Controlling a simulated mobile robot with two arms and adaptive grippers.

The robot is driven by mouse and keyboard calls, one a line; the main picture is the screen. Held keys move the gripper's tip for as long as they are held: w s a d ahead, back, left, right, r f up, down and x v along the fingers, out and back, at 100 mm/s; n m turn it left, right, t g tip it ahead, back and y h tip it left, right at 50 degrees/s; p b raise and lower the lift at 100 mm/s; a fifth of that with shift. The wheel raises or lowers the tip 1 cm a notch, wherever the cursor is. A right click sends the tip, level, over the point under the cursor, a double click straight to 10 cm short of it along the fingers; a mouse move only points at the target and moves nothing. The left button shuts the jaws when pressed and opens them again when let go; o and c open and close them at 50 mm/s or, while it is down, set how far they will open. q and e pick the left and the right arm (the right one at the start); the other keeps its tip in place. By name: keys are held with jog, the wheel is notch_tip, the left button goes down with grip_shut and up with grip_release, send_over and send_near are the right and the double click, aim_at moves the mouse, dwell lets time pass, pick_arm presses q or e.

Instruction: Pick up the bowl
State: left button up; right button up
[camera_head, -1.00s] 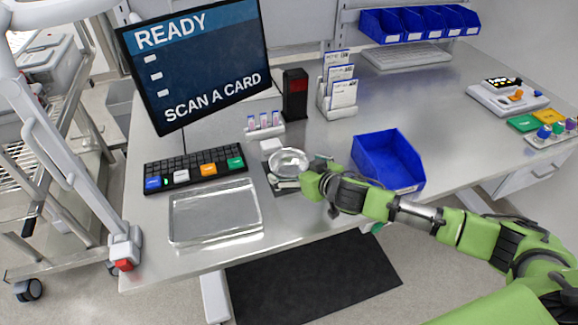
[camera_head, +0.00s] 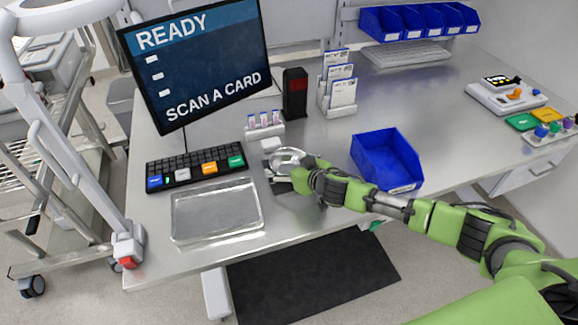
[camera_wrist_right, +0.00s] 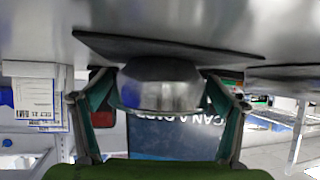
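A shiny metal bowl (camera_head: 284,157) sits on a dark mat (camera_head: 279,186) on the steel table, partly hidden by my right gripper. My right gripper (camera_head: 286,165) reaches in from the right at table height. In the right wrist view, which appears upside down, the bowl (camera_wrist_right: 160,86) lies between the two fingers of my right gripper (camera_wrist_right: 158,88). The fingers are spread, one on each side of the bowl. Whether they touch its wall is not clear. My left gripper is not in view.
A clear tray (camera_head: 217,237) and a keyboard (camera_head: 195,168) lie left of the bowl. A small white block (camera_head: 271,144) and a vial rack (camera_head: 265,130) stand behind it. A blue bin (camera_head: 388,160) stands to the right, close to my right arm.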

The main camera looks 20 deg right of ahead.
jog(key=c, duration=0.7)
jog(key=shift+c, duration=0.6)
